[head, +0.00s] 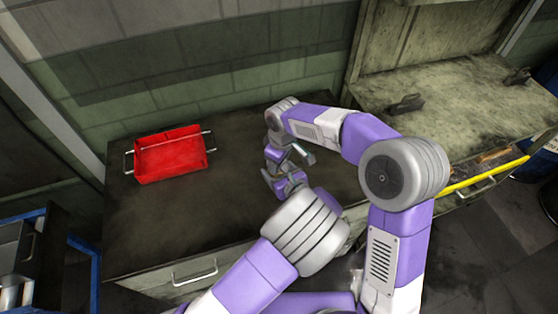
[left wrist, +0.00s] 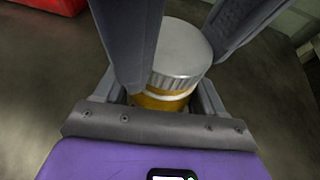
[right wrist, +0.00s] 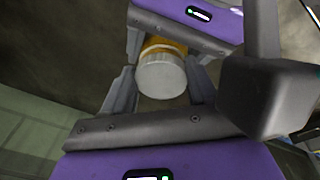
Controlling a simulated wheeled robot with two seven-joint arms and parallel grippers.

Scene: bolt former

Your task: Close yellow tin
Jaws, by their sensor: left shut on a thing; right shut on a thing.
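The yellow tin (left wrist: 160,103) sits between the fingers of my left gripper (left wrist: 160,92), which is shut on its body. Its silver-grey ribbed lid (left wrist: 180,60) is on the tin's end, with a pale band between lid and yellow body. Fingers of my right gripper reach down on both sides of the lid. In the right wrist view my right gripper (right wrist: 160,85) is shut on the lid (right wrist: 160,80), and the yellow body (right wrist: 163,45) shows behind it. In the head view my left gripper (head: 283,180) and right gripper (head: 289,152) meet above the bench; the tin is hard to make out there.
A red tray (head: 172,155) with metal handles stands on the dark bench (head: 200,225), left of my grippers. The bench between is clear. A worn workbench (head: 440,95) with dark handles and an open yellow-edged drawer (head: 485,179) is at the right. A tiled wall (head: 200,75) is behind.

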